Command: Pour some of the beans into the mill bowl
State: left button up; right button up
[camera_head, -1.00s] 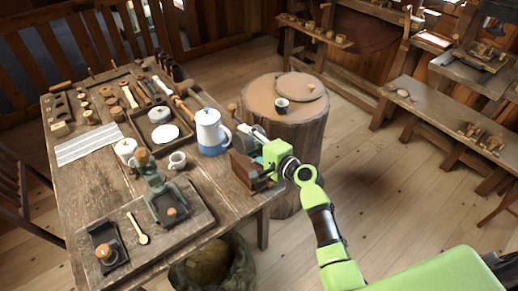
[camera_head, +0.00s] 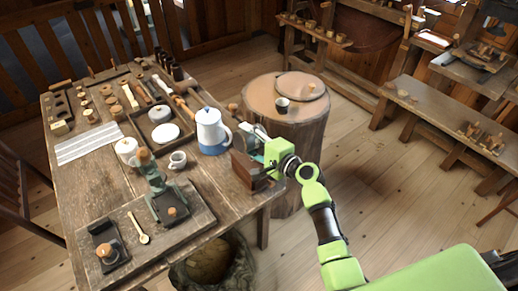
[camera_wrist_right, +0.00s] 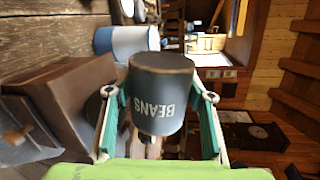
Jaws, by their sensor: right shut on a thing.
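My right gripper (camera_head: 266,151) is shut on a grey tin (camera_wrist_right: 160,95) lettered BEANS. In the right wrist view the tin sits between the two fingers, with its lettering upside down and a dark brown end showing. Whether beans are leaving it cannot be told. A brown wooden box (camera_head: 252,170), perhaps the mill, stands at the table's right edge just below the gripper; it also shows at the left of the wrist view (camera_wrist_right: 75,100). No bowl on it can be made out. My left gripper is not in view.
A white and blue jug (camera_head: 210,132) stands close left of the gripper.

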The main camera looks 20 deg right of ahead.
jog(key=shift+d+r, duration=0.1)
jog(key=shift+d, duration=0.05)
jog(key=shift+w+a, duration=0.1)
jog(key=shift+a, duration=0.1)
jog(key=shift+d+r, duration=0.1)
jog(key=shift+d, duration=0.2)
jog(key=shift+a, duration=0.2)
jog(key=shift+m, duration=0.3)
jog(key=shift+d, duration=0.25)
jog(key=shift+a, duration=0.2)
jog(key=shift+d+r, duration=0.1)
